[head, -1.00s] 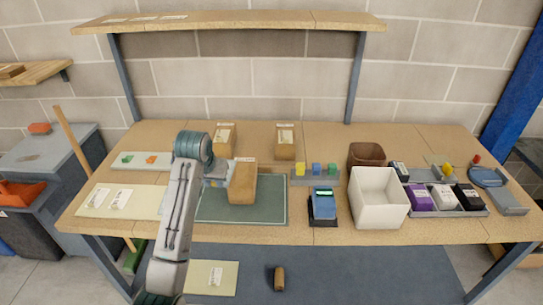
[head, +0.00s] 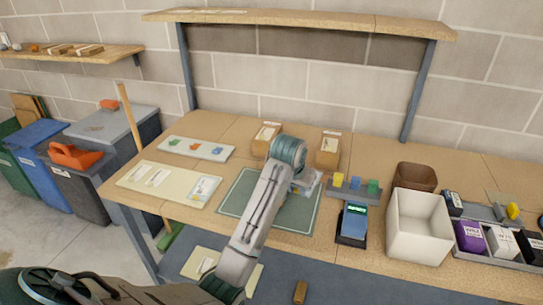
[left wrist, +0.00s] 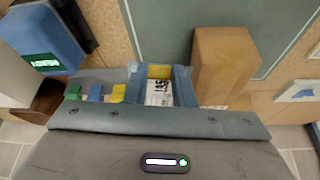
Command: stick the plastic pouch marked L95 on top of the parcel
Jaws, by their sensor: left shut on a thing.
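My left gripper (head: 306,182) is at the right part of the green mat (head: 233,196). In the left wrist view its two blue-grey fingers (left wrist: 158,88) are shut on a plastic pouch (left wrist: 158,94), pale with dark print and a yellow band. The print is sideways and too small to read for certain. A plain brown parcel (left wrist: 222,62) stands on the mat just right of the fingers in that view, apart from the pouch. In the head view my arm hides this parcel. My right gripper is not in view.
Two labelled brown boxes (head: 266,138) (head: 328,150) stand behind the mat. A holder with yellow, blue and green blocks (head: 356,184), a dark-blue device (head: 352,222) and a white bin (head: 418,228) are to the right. A cream board (head: 132,178) with flat pouches lies left.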

